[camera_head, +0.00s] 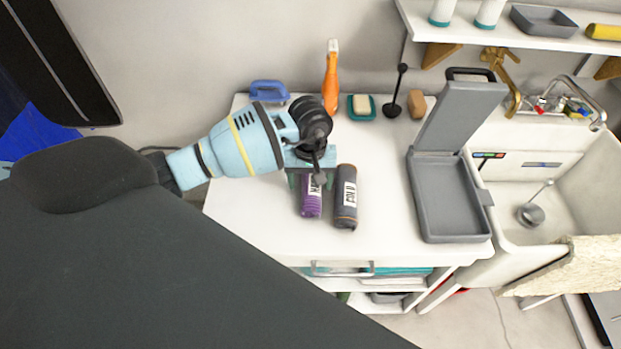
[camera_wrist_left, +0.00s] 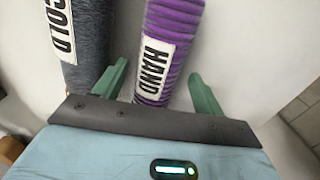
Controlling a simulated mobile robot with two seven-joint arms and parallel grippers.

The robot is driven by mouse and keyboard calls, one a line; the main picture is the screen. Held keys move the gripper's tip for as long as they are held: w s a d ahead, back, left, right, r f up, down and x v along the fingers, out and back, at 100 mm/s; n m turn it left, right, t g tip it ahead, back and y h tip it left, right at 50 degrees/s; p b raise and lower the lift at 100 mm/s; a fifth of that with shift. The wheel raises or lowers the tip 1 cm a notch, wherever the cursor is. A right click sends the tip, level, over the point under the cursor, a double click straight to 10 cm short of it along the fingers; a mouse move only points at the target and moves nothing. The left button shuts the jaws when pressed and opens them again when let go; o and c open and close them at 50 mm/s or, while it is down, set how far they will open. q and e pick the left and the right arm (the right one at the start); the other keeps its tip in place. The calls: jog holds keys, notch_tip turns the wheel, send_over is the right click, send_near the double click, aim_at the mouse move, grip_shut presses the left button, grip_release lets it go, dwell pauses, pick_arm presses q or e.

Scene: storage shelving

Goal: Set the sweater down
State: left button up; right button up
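Two rolled cloths with white labels lie side by side on the white counter (camera_head: 255,218). The purple ribbed roll (camera_head: 312,203) is labelled HAND; the dark grey roll (camera_head: 346,210) to its right is labelled COLD. I cannot tell for sure which one is the sweater. My left gripper (camera_head: 311,178) is over the far end of the purple roll and hides part of it. In the left wrist view, the green fingers (camera_wrist_left: 158,72) are spread on either side of the purple roll (camera_wrist_left: 172,50), with gaps beside it. The grey roll (camera_wrist_left: 88,35) is outside the fingers. My right gripper is not in view.
An open grey case (camera_head: 450,200) stands on the counter's right, beside a white sink (camera_head: 570,195). A blue brush (camera_head: 269,91), an orange bottle (camera_head: 330,85), a soap dish (camera_head: 361,114) and a black plunger-like tool (camera_head: 393,109) line the back. The counter's front left is clear.

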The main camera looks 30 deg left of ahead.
pick_arm(q)
jog(key=shift+o, duration=0.2)
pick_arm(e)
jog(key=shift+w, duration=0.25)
pick_arm(q)
jog(key=shift+r, duration=0.1)
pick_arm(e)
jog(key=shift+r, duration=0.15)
